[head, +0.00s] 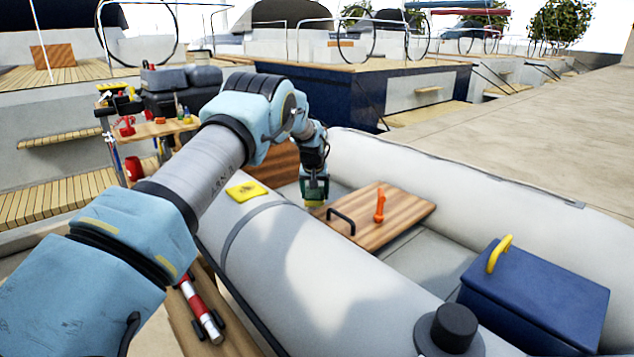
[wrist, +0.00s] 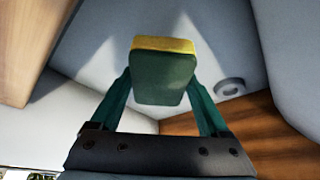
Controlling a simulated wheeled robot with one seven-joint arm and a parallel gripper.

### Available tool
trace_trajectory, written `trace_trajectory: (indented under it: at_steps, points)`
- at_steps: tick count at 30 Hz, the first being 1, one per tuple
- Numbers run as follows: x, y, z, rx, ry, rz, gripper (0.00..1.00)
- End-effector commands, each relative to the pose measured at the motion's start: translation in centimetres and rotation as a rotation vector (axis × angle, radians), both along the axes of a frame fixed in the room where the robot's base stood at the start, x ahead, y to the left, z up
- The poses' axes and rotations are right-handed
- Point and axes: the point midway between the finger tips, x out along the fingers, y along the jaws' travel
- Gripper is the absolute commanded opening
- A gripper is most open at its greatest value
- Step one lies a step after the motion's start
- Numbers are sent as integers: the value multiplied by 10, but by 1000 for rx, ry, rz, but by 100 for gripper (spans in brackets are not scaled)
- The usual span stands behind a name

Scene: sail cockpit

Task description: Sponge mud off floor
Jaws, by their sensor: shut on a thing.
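My gripper (head: 315,184) is shut on a sponge, reaching down inside the grey inflatable boat (head: 300,262). In the wrist view the sponge (wrist: 164,80) is a block with a dark green face and a yellow edge, between the two green fingers of my gripper (wrist: 163,86). In the head view only a small yellowish-green part of the sponge shows below the fingers. The pale floor (wrist: 105,45) shows beyond the sponge in the wrist view; I cannot tell whether they touch. I cannot make out any mud in either view.
A wooden board (head: 400,222) with an orange upright item (head: 380,204) and a black handle lies right of my gripper. A blue box (head: 540,296) with a yellow handle stands front right. A yellow patch (head: 246,191) lies on the near tube. Grey floor (head: 430,257) shows between board and box.

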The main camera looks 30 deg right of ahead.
Motion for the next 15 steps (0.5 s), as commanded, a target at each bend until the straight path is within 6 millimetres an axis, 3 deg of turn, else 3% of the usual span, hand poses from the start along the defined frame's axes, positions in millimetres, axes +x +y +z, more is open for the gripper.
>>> trace_trajectory:
  at_steps: [7, 15]
  points:
    - [1, 5, 24, 0, 0, 1, 27]
    - [2, 6, 28, 0, 0, 1, 27]
